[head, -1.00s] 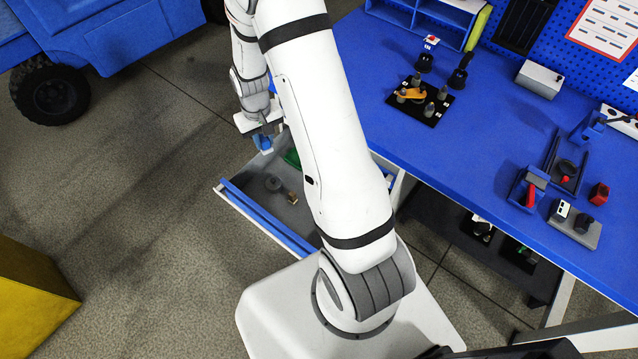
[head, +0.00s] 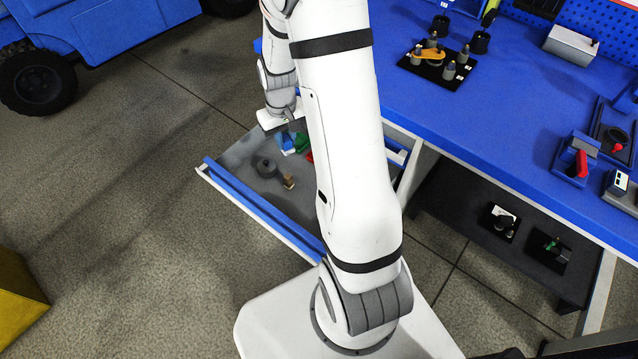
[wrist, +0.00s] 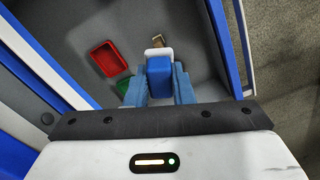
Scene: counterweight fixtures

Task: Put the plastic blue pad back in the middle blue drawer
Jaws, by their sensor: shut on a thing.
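My gripper (wrist: 160,84) is shut on the plastic blue pad (wrist: 159,72), which sits between its two blue fingers in the wrist view. A white edge shows at the pad's far end. In the head view, my gripper (head: 287,132) points down at the back of the open drawer, and the blue pad (head: 286,143) shows below it. The drawer (head: 262,208) has a blue front and a grey inside. The pad is over or inside the drawer; I cannot tell whether it touches the floor.
The blue bench top (head: 480,115) with fixtures is at right. A blue vehicle (head: 110,40) stands at back left.

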